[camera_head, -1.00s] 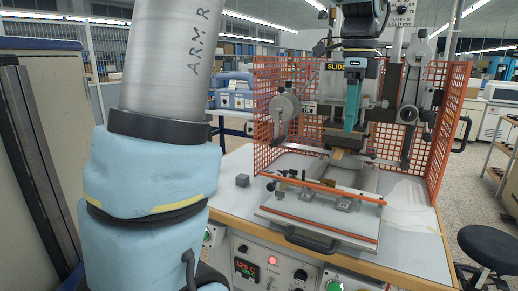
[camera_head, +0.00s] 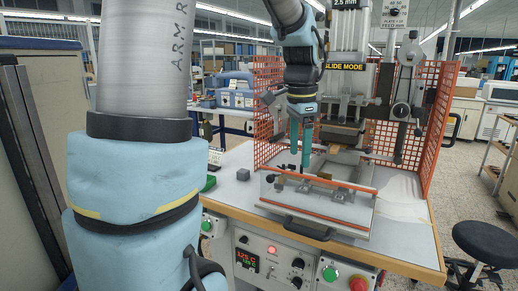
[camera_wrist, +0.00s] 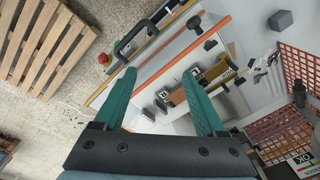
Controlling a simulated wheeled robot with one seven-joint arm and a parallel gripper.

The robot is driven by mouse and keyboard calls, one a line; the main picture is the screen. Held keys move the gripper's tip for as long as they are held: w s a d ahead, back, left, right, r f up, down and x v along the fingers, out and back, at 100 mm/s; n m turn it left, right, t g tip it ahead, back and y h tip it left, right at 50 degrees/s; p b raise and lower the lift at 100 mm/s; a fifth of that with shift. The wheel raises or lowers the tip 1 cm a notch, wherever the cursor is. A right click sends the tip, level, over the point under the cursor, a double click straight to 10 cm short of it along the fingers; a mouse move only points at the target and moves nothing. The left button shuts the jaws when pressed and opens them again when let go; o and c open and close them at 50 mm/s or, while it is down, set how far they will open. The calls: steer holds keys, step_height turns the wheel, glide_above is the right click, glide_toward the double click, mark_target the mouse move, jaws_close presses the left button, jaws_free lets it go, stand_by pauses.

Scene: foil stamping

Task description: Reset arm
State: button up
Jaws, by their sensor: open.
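My gripper (camera_head: 300,150) is open, with two teal fingers pointing down above the left part of the stamping machine's sliding bed. It also shows in the wrist view (camera_wrist: 165,95) with its fingers spread and nothing between them that it holds. The foil stamping machine (camera_head: 345,45) stands behind it on the white worktop. Its front slide (camera_head: 315,205) has orange rails and a dark handle (camera_head: 294,229). In the wrist view a tan block with a label (camera_wrist: 192,92) lies on the bed below the fingers.
An orange mesh guard (camera_head: 268,110) stands beside the machine on both sides. A small grey block (camera_head: 243,174) sits on the worktop. The front panel (camera_head: 275,262) carries a display and buttons. A black stool (camera_head: 484,242) stands at right; a wooden pallet (camera_wrist: 48,45) lies on the floor.

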steer(key=s+a+f+n+t, duration=0.1)
steer(key=s+a+f+n, duration=0.2)
steer(key=a+f+n, duration=0.5)
steer(key=s+a+f+n+t, duration=0.1)
steer(key=s+a+f+n, duration=0.4)
steer(key=a, duration=0.4)
step_height(320, 180, down, 9)
steer(key=n+g+b, duration=0.1)
steer(key=b, duration=0.9)
steer(key=shift+d+f, duration=0.15)
steer(key=shift+d, duration=0.15)
